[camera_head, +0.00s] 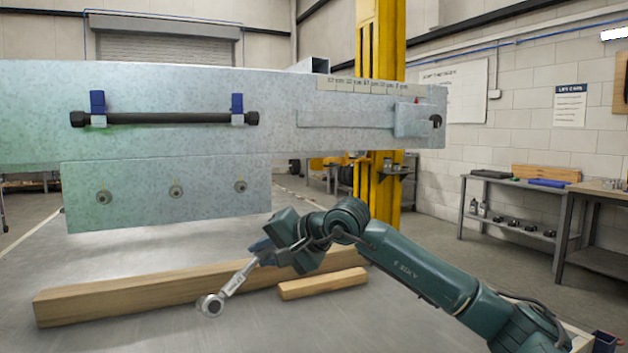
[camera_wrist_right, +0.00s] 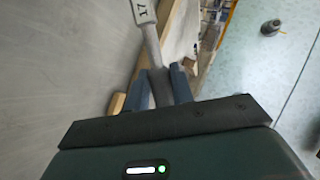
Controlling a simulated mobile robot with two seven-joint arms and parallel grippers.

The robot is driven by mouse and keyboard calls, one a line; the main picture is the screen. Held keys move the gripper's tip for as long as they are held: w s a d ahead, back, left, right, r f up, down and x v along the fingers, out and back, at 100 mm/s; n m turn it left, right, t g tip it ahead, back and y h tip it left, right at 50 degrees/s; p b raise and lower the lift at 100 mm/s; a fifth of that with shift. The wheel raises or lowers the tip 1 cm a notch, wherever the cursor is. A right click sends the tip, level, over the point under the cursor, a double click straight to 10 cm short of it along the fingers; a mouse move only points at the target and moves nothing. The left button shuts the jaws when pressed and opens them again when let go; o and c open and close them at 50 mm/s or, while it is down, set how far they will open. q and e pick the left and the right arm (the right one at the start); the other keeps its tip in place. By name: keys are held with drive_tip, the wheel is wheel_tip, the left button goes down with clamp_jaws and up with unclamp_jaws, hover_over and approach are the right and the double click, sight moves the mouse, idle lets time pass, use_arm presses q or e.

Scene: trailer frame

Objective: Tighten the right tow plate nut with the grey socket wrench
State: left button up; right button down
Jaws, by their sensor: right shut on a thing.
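The galvanized tow plate (camera_head: 140,216) hangs below the trailer frame with three nuts in a row. The right nut (camera_head: 240,187) is near the plate's right end, the middle nut (camera_head: 176,192) and left nut (camera_head: 104,197) beside it. My right gripper (camera_head: 262,250) is below and right of the right nut. It is shut on the grey socket wrench (camera_head: 235,281), whose ring-shaped head points down and left, apart from the nuts. In the right wrist view, the wrench (camera_wrist_right: 145,14), marked 17, runs between the fingers (camera_wrist_right: 159,80). My left gripper is not in view.
A long wooden beam (camera_head: 130,291) and a short wood block (camera_head: 323,284) lie on the grey surface below the plate. A black bar (camera_head: 165,118) with blue clips is on the frame above. A yellow post (camera_head: 381,60) and workbenches (camera_head: 500,190) stand behind.

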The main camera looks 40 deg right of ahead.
use_arm(q)
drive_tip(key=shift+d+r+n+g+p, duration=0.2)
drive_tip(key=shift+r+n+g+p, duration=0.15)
drive_tip(key=shift+p, duration=0.8)
use_arm(e)
drive_tip(key=s+d+r+m+t+h, duration=0.1)
drive_tip(key=d+r, duration=0.3)
drive_tip(key=r, duration=0.4)
drive_tip(key=s+d+r+m+t+h, duration=0.1)
drive_tip(key=d+r+t+h, duration=0.2)
drive_tip(key=r, duration=0.6)
drive_tip(key=shift+s+d+r+t, duration=0.3)
drive_tip(key=shift+d+t, duration=0.1)
drive_tip(key=shift+d, duration=0.8)
